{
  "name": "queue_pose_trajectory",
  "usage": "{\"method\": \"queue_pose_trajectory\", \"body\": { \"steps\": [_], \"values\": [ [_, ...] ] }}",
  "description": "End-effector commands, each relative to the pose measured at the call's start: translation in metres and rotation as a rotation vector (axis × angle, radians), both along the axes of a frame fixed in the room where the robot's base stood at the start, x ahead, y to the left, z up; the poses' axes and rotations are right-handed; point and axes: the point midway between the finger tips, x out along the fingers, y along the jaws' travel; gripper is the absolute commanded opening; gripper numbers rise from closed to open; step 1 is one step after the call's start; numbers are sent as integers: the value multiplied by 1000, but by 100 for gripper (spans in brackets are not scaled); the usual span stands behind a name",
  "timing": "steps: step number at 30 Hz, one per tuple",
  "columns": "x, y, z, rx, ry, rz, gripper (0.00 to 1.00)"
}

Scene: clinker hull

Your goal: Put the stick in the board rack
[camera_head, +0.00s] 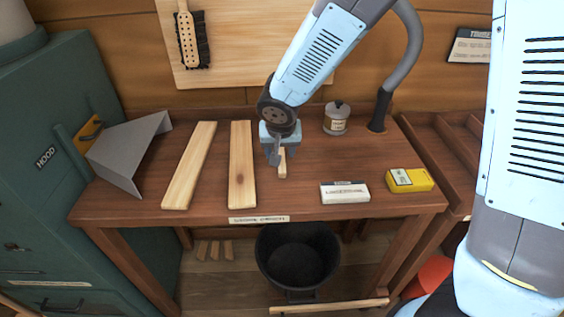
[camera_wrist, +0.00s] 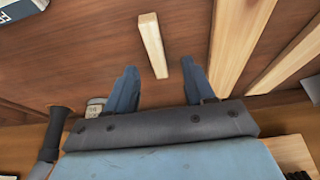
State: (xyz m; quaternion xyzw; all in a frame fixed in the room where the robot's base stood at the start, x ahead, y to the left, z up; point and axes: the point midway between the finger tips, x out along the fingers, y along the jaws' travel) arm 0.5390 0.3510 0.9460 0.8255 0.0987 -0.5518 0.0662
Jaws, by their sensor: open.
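A short pale wooden stick (camera_head: 282,166) lies on the brown workbench (camera_head: 300,207), right of two longer pale boards. My gripper (camera_head: 279,154) is open above the stick's far end, pointing down. In the wrist view the stick (camera_wrist: 152,45) lies between and beyond the two blue fingertips, with space on both sides; neither finger touches it. A brown wooden frame with slots and dividers (camera_head: 428,135) stands at the right end of the bench; it looks like the board rack, and my own body hides part of it.
Two boards (camera_head: 190,165) (camera_head: 242,170) lie left of the stick. A white box (camera_head: 345,192), yellow box (camera_head: 409,180) and lidded tin (camera_head: 337,118) are to the right. A grey metal hood (camera_head: 132,150) stands left. A black bucket (camera_head: 298,258) is below the bench.

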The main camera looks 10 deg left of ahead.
Motion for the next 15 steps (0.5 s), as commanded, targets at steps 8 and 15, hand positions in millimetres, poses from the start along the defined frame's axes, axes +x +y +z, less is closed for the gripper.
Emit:
{"method": "queue_pose_trajectory", "body": {
  "steps": [8, 15],
  "values": [
    [7, 0, -12, 0, 1, 0, 53],
    [24, -1, -38, -2, 2, -1, 53]
  ]
}}
